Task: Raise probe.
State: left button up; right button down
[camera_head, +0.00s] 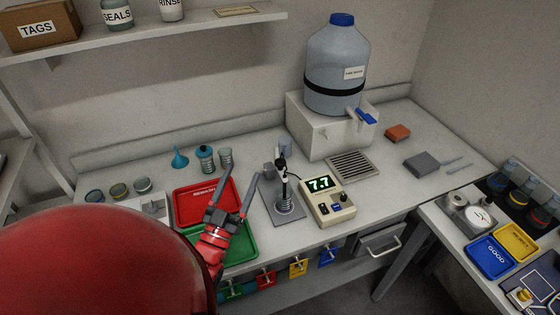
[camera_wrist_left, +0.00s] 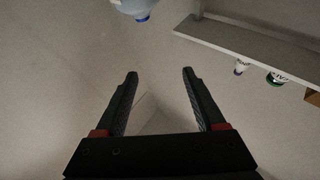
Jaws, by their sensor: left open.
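The dark probe (camera_head: 283,178) stands upright on a small stand with a grey base plate (camera_head: 269,207), its lower end at a small ringed vessel (camera_head: 284,205). The meter (camera_head: 328,202) beside it shows 7.7 in green digits. My left gripper (camera_head: 241,176) is open and empty, just left of the probe stand, above the trays. In the left wrist view its two dark fingers (camera_wrist_left: 160,76) are spread with only wall between them, and the probe is not seen there. My right gripper is not in view.
A red tray (camera_head: 188,207) and a green tray (camera_head: 243,250) lie under my left gripper. A large blue water jug (camera_head: 333,60) stands on a white block behind the meter. Cups and a funnel (camera_head: 179,158) stand at back left.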

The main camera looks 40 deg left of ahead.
pick_arm(q)
notch_tip(320, 180, down, 9)
jog(key=d+g+h, duration=0.2)
jog(key=d+g, duration=0.1)
jog(key=g, duration=0.2)
jog(key=b, duration=0.7)
send_near(280, 161)
jog(key=w+f, duration=0.1)
jog(key=w, duration=0.1)
jog(key=shift+w+a+f+n+b, duration=0.15)
jog(key=shift+w+b, duration=0.15)
jog(key=shift+w, duration=0.2)
jog(key=shift+w+f+n+b, duration=0.15)
jog(key=shift+w+b, duration=0.15)
jog(key=shift+w, duration=0.2)
jog(key=w, duration=0.1)
jog(key=w+p, duration=0.1)
jog(key=w, duration=0.1)
jog(key=w+a, duration=0.1)
jog(key=shift+w+r, duration=0.15)
jog(key=shift+r, duration=0.2)
jog(key=shift+w+a+f+p, duration=0.1)
jog(key=shift+w+p, duration=0.1)
jog(key=shift+w, duration=0.25)
jog(key=shift+w+a+f+p, duration=0.1)
jog(key=shift+w+p, duration=0.05)
jog(key=shift+w, duration=0.25)
jog(key=shift+r, duration=0.1)
grip_shut()
